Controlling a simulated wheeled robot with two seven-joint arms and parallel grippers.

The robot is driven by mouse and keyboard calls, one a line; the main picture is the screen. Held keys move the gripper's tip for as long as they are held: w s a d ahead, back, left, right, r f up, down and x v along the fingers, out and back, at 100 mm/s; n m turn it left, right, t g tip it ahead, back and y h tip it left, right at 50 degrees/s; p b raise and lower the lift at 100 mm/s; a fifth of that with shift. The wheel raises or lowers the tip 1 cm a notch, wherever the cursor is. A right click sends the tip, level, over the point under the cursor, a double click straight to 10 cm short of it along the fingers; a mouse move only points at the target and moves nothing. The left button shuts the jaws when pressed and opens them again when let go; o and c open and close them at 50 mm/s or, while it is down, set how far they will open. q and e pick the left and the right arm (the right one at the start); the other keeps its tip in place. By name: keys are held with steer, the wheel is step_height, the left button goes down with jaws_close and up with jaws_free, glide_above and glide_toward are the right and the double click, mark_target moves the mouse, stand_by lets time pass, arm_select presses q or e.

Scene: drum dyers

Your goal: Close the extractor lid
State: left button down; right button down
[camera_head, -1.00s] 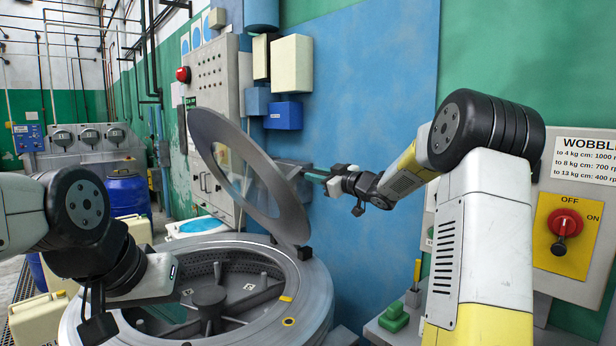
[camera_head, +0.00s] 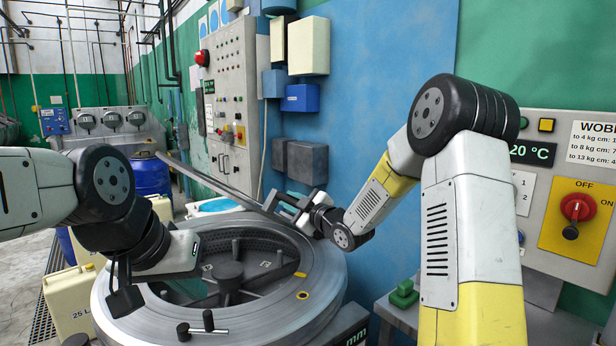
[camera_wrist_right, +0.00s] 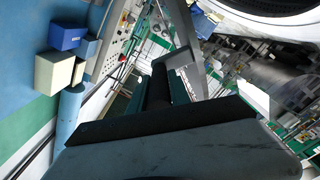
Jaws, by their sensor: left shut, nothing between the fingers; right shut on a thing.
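The extractor (camera_head: 325,290) is a round grey metal drum machine with its opening uncovered. Its lid (camera_head: 215,183) is seen nearly edge-on as a long grey bar, tilted up to the left above the opening. Its low end is at the right rim. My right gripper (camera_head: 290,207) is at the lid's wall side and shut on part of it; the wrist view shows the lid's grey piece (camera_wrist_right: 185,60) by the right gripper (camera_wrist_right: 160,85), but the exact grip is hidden. My left gripper (camera_head: 195,250) is shut and empty, over the left part of the opening.
A blue wall with grey boxes (camera_head: 306,163) stands behind the lid. A control panel (camera_head: 570,210) is at the right, and a green object (camera_head: 404,294) lies on a ledge. A blue barrel (camera_head: 150,175) and pale canisters (camera_head: 70,300) stand left of the extractor.

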steer(key=s+a+f+n, duration=0.2)
steer(key=a+f, duration=0.1)
steer(key=f, duration=0.6)
steer(key=s+a+f+n, duration=0.2)
steer(key=a+f, duration=0.1)
steer(key=f, duration=0.6)
steer(key=s+a+f+n, duration=0.3)
steer(key=a+f, duration=0.1)
steer(key=f, duration=0.5)
steer(key=shift+a, duration=0.1)
steer(key=shift+f, duration=0.5)
steer(key=c, duration=1.2)
jaws_free()
steer(key=shift+f, duration=0.1)
steer(key=shift+r, duration=0.2)
steer(key=v, duration=0.7)
steer(key=shift+s, duration=0.3)
steer(key=shift+d, duration=0.2)
